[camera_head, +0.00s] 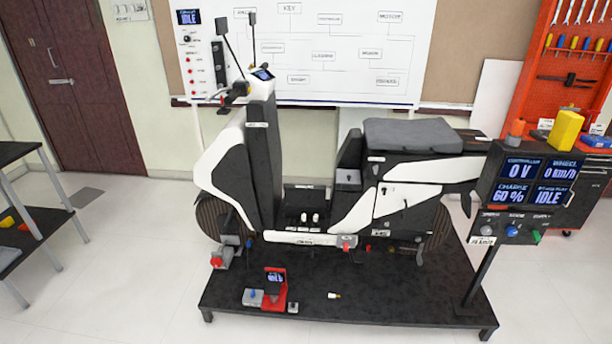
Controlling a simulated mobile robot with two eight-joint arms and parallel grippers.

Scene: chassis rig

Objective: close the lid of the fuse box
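A black and white electric scooter (262,155) stands on a low black platform (380,307). On its footboard, between the front panel and the seat body, is a dark box-like part (305,194) with a small label along its top edge. Two small white pieces show at its lower front. It looks like the fuse box with a raised lid, but it is too small to be sure. A small grey box (348,177) sits to its right, below the seat front. Neither of my grippers is in view.
A display stand (527,180) rises at the platform's right end. A red and grey unit with a small screen (274,281) and a small white and yellow piece (334,295) lie on the platform's front. Floor is clear in front; a shelf (40,225) stands left, a tool board (575,65) right.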

